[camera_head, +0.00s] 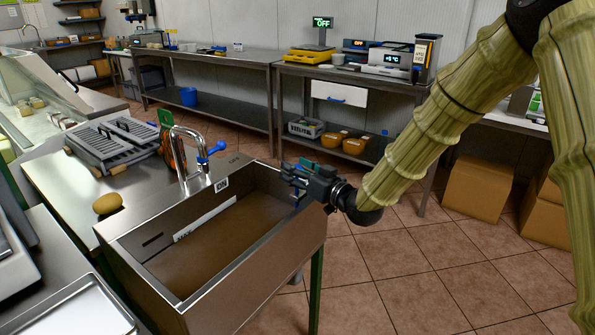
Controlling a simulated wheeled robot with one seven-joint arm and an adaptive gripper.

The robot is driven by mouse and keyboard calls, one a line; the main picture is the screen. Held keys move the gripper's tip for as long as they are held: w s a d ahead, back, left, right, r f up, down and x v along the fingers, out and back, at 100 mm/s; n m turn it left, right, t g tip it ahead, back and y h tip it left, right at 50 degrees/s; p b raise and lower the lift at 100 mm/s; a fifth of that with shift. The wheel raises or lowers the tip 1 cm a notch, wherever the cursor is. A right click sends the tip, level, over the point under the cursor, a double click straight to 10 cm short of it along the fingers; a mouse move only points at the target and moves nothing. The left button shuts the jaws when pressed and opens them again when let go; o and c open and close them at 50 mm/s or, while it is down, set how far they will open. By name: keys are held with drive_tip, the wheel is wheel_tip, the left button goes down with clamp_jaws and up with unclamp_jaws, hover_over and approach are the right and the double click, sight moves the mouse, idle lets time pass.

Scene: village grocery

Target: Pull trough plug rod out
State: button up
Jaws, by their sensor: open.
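The steel trough (254,270) stands in the lower middle of the head view, with brown murky liquid (205,252) inside and a white strip along its back wall. My gripper (287,176) is open at the trough's right end, over the rim, with its fingers pointing left. No rod shows clearly apart from the gripper, which covers part of that corner. I see nothing held between the fingers.
A potato-like item (107,203) lies on the left counter, near a grey grill-like device (110,142). Steel tables with scales stand behind. Cardboard boxes (478,190) stand right; tiled floor before them is clear.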

clamp_jaws()
drive_tip(key=shift+r+p, duration=1.15)
drive_tip(key=shift+r, duration=0.8)
drive_tip(key=shift+w+r, duration=0.1)
unclamp_jaws()
drive_tip(key=shift+d, duration=0.1)
drive_tip(key=v, duration=1.2)
